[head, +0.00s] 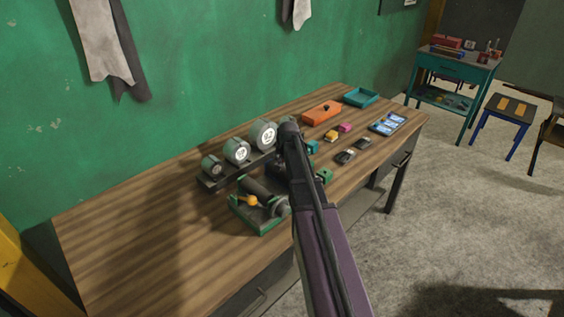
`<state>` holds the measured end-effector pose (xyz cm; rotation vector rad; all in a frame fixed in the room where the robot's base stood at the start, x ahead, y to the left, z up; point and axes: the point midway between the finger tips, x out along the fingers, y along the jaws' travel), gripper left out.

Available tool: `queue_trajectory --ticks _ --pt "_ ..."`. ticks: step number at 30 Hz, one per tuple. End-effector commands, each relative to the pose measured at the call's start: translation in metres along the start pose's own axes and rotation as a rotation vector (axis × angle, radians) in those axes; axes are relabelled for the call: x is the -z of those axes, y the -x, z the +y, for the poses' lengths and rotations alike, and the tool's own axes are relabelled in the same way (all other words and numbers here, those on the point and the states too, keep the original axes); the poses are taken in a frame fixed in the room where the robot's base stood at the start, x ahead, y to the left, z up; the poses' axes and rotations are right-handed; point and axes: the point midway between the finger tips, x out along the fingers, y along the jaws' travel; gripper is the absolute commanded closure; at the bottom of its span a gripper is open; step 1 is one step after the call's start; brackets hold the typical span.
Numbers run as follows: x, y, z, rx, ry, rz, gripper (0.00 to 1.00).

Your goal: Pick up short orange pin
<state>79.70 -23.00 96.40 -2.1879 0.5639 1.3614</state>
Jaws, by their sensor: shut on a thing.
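My dark and purple arm reaches up from the bottom right across the table, and its far joint bends over the bench. My gripper cannot be made out, as the arm hides the area behind it. A small orange piece (249,201) shows at a green-based device (258,222) left of the arm. It may be the short orange pin, but it is too small to be sure. Whether it is loose, fixed to the device or held cannot be told.
Three round gauges (238,151) stand on a dark bar. An orange box (323,112), a teal tray (361,96), a blue case (387,124) and small blocks lie farther back on the wooden bench (130,225). The bench's left part is clear. A green wall stands behind.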

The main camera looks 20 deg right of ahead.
Motion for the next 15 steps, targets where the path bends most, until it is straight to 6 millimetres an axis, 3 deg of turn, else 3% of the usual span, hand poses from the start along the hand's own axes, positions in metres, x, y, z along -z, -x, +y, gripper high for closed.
queue_trajectory --ticks 15 --pt "0.007 0.016 -0.004 0.000 0.001 0.000 1.00"
